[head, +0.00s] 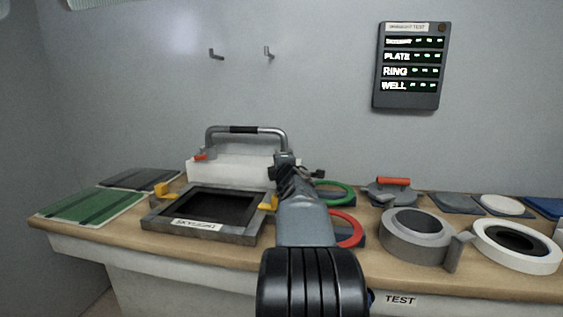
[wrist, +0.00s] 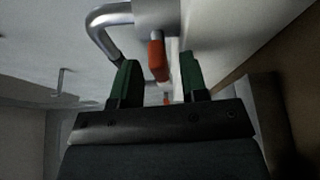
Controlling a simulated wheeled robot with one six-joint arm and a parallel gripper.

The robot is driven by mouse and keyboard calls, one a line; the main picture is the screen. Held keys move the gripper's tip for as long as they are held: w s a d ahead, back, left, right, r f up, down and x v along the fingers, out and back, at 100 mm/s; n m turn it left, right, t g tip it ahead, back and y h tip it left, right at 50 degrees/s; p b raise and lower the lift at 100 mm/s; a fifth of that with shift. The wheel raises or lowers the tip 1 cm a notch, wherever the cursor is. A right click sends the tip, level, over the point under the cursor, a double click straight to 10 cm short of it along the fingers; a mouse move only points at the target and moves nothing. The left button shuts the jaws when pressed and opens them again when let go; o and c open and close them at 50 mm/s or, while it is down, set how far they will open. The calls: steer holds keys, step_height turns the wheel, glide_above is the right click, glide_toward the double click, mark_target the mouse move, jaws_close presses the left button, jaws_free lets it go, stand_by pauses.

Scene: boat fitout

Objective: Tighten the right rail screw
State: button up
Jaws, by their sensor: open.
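The grey metal rail (head: 245,130) with a black grip stands on a white block (head: 232,169) at the back of the bench. An orange left screw handle (head: 200,157) shows at its left foot. The right foot is partly behind my gripper (head: 284,163), and no right screw shows clearly in the head view. In the wrist view, an orange-red handle (wrist: 156,62), seemingly the right rail screw, lies between the open fingers of my gripper (wrist: 158,78). I cannot tell whether they touch it. A smaller orange piece (wrist: 167,99) shows farther off.
A dark square frame (head: 160,227) with yellow clips stands left of my arm. Green (head: 338,185) and red (head: 357,231) rings, a grey round fitting (head: 384,231) and a white ring (head: 481,245) lie right. A label panel (head: 411,66) hangs on the wall.

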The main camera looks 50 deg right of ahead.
steer(key=r+p, duration=0.2)
steer(key=r, duration=0.1)
steer(key=r+p, duration=0.2)
steer(key=shift+s+a, duration=0.2)
steer(key=shift+a, duration=0.05)
steer(key=o, duration=0.4)
steer(key=r+p, duration=0.1)
steer(key=s+a+r+p, duration=0.1)
steer(key=s+r, duration=0.1)
steer(key=r, duration=0.1)
steer(key=shift+s+a+p, duration=0.15)
steer(key=shift+a+p, duration=0.25)
steer(key=shift+s+a+r+p, duration=0.65)
steer(key=shift+s+a+r, duration=0.05)
steer(key=shift+r, duration=0.25)
steer(key=c, duration=0.4)
steer(key=r+p+v, duration=0.1)
steer(key=p+v, duration=0.2)
steer(key=v, duration=0.5)
steer(key=shift+a+r+p, duration=0.35)
steer(key=shift+r, duration=0.05)
